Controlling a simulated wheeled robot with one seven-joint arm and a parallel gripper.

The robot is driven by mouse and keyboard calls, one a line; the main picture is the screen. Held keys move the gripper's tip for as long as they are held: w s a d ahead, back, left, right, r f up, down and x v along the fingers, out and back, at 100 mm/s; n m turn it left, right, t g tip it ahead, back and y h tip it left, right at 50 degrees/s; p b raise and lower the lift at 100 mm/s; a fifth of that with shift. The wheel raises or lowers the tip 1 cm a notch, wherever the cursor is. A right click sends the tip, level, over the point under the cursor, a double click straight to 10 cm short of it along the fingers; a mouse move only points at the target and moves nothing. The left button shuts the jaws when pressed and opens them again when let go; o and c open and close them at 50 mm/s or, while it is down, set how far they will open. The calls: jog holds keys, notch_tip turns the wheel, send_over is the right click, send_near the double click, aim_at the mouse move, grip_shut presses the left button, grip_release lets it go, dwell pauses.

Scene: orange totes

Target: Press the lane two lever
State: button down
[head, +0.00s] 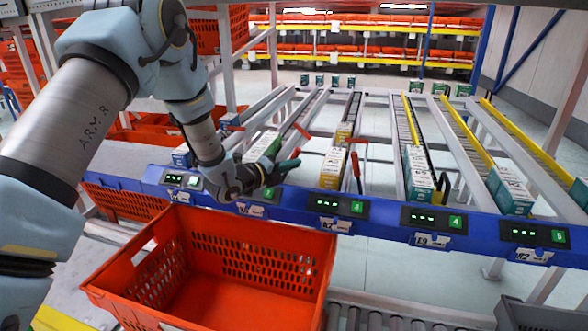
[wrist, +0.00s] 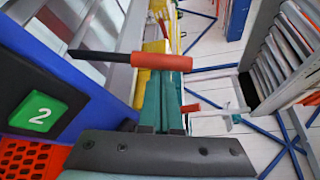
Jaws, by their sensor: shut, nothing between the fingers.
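The lane two lever (wrist: 160,62) shows in the wrist view as a black rod with an orange-red grip. It lies across the picture just beyond my fingertips, near the green number 2 plate (wrist: 40,112). My gripper (wrist: 165,85) has teal fingers, closed together with nothing between them. Whether they touch the grip I cannot tell. In the head view my gripper (head: 291,168) is at the blue front rail, right of the lane two display (head: 268,193), its fingers pointing right. My wrist and fingers cover much of the lane two lever there.
An empty orange tote (head: 250,250) stands below the rail, under my gripper. The lane three lever (head: 355,172) rises to the right, beside a yellow carton (head: 333,168). Cartons stand on other lanes, including a green-and-white one (head: 419,172) on lane four. Orange totes fill racks behind.

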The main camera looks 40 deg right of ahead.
jog(key=shift+w+a+b, duration=0.15)
jog(key=shift+w+b, duration=0.1)
jog(key=shift+b, duration=0.3)
jog(key=w+n+b, duration=0.1)
jog(key=b, duration=0.1)
jog(key=w+a+n+h+b, duration=0.1)
jog(key=b, duration=0.2)
jog(key=shift+a+r+n+h, duration=0.1)
jog(key=shift+a+n+h, duration=0.1)
jog(key=shift+n+h, duration=0.1)
jog(key=n+b, duration=0.1)
jog(key=b, duration=0.1)
jog(key=w+a+n+h+b, duration=0.1)
jog(key=w+b, duration=0.1)
jog(key=b, duration=0.1)
jog(key=shift+w+a+r+n+h+b, duration=0.25)
jog(key=shift+a+n+h+b, duration=0.05)
jog(key=shift+n, duration=0.1)
jog(key=shift+w+a+r+b, duration=0.15)
jog(key=shift+w+a+b, duration=0.2)
jog(key=shift+b, duration=0.35)
jog(key=shift+w, duration=0.1)
jog(key=shift+d, duration=0.1)
